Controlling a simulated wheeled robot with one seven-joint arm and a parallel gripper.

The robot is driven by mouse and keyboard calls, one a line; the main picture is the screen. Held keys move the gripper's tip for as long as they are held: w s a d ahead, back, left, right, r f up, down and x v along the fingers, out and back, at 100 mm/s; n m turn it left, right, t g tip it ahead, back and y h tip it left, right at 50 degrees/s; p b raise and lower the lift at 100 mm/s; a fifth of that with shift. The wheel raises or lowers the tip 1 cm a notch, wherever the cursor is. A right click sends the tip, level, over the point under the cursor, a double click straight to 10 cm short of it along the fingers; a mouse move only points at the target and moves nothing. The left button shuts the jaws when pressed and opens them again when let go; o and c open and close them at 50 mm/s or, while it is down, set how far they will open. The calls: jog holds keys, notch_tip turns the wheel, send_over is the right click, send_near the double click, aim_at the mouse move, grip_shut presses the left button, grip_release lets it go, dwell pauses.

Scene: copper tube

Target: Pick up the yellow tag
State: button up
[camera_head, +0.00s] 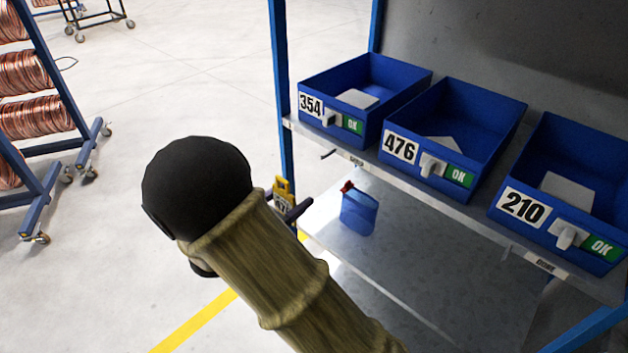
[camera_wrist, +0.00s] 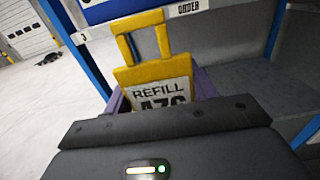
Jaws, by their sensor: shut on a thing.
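The yellow tag (camera_wrist: 150,75) is in the wrist view, with a handle loop on top and a white label reading "REFILL" and a partly hidden number that looks like 476. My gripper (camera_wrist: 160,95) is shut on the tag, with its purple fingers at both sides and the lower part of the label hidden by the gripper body. In the head view the tag (camera_head: 283,186) shows beyond my arm, upright, beside the blue shelf post. My gripper (camera_head: 291,210) is largely hidden behind my arm there.
Blue bins labelled 354 (camera_head: 341,117), 476 (camera_head: 409,165) and 210 (camera_head: 530,224) stand on the upper shelf. A blue container with a red cap (camera_head: 358,212) stands on the lower shelf (camera_head: 420,285). A copper coil rack (camera_head: 40,150) is at left. The floor between is clear.

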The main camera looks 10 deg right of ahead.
aim_at(283, 204)
jog(key=v, duration=0.4)
jog(key=shift+s+a, duration=0.2)
jog(key=shift+a, duration=0.05)
jog(key=shift+w+d, duration=0.1)
dwell(0.5)
